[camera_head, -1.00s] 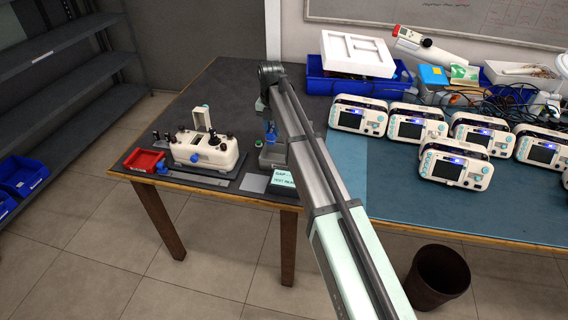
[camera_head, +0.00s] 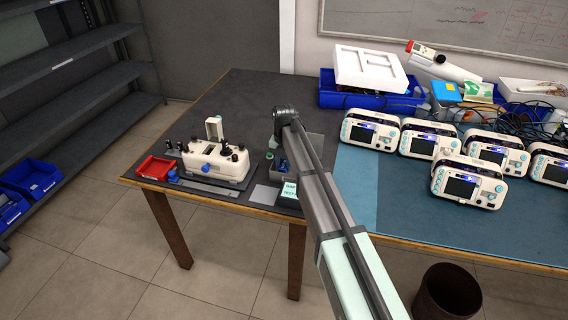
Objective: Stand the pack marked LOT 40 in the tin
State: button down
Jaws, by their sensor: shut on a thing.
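My gripper (camera_head: 279,142) hangs below the wrist at the far end of my arm, over the front part of the bench, and is mostly hidden by my own arm. It is shut on a small blue thing (camera_head: 283,165), likely a pack, whose marking I cannot read. The blue thing is low at a grey open container (camera_head: 275,176), which may be the tin. My arm covers its right side, so I cannot tell whether the blue thing stands inside it or touches its floor.
A white instrument (camera_head: 215,163) and a red tray (camera_head: 156,168) stand left of the container. A pale green labelled block (camera_head: 290,190) and a grey plate (camera_head: 264,195) lie near the bench's front edge. Several white monitors (camera_head: 468,184) fill the right side. The back left bench is clear.

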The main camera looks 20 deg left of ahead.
aim_at(284, 163)
jog(key=shift+f, duration=0.15)
jog(key=c, duration=0.8)
grip_release()
jog(key=shift+c, duration=0.2)
notch_tip(284, 163, up, 12)
